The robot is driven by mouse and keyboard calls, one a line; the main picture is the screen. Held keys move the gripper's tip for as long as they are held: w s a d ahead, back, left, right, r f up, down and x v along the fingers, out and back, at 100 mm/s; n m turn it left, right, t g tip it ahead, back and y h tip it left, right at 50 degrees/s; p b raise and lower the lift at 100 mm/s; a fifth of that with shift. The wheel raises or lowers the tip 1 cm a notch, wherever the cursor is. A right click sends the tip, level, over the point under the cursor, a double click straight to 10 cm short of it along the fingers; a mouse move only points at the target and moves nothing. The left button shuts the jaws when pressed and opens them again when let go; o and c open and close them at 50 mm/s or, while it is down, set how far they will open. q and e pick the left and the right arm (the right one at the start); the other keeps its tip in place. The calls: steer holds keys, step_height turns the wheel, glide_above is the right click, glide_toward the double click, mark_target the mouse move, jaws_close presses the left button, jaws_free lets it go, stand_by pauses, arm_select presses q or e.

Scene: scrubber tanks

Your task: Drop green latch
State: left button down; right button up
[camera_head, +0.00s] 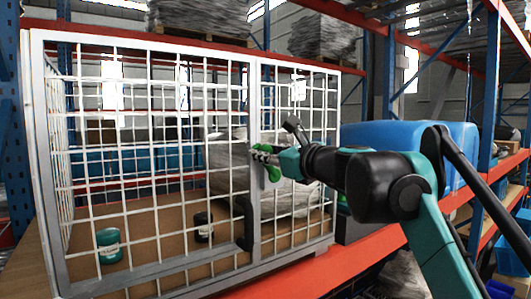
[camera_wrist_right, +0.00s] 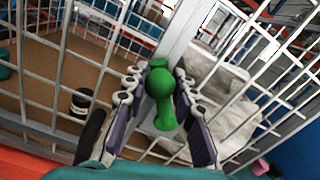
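The green latch (camera_wrist_right: 160,95) sits on the pale upright post of the white wire cage, with a round knob and a stem pointing down. It also shows in the head view (camera_head: 272,172), partly hidden by my gripper. My right gripper (camera_wrist_right: 158,95) is at the latch, with one finger on each side of it. The fingers look open, with small gaps between them and the latch. In the head view the right gripper (camera_head: 268,157) reaches the cage front from the right. My left gripper is in neither view.
The wire cage (camera_head: 150,266) stands on an orange-edged shelf. Inside are a green canister (camera_head: 108,245), a dark canister (camera_head: 203,227) and a grey wrapped bundle (camera_head: 228,165). A black handle (camera_head: 247,222) is on the cage front. Blue containers (camera_head: 385,134) stand behind my right arm.

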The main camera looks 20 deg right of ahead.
jaws_close()
steer(key=shift+a, duration=0.1)
steer(key=n, duration=0.1)
steer(key=a+f+n, duration=0.1)
steer(key=shift+s+a+f+n, duration=0.1)
steer(key=shift+s+f+n, duration=0.05)
steer(key=shift+s+n, duration=0.15)
steer(key=n, duration=0.1)
steer(key=a+f+n, duration=0.1)
steer(key=shift+s+f+n, duration=0.15)
steer(key=shift+f+n, duration=0.15)
steer(key=shift+n, duration=0.1)
steer(key=f+n, duration=0.1)
steer(key=n, duration=0.1)
steer(key=shift+s+a+f+n+b, duration=0.1)
steer(key=shift+a+f+n+b, duration=0.2)
steer(key=shift+a+f, duration=0.05)
steer(key=shift+a+f+n+b, duration=0.15)
steer(key=shift+f+n, duration=0.4)
steer(key=shift+n, duration=0.3)
steer(key=shift+d+f+n+b, duration=0.15)
steer(key=shift+f+n, duration=0.4)
steer(key=shift+n, duration=0.3)
steer(key=shift+a+f, duration=0.1)
steer(key=shift+a, duration=0.05)
steer(key=o, duration=0.9)
jaws_free()
steer(key=shift+c, duration=0.2)
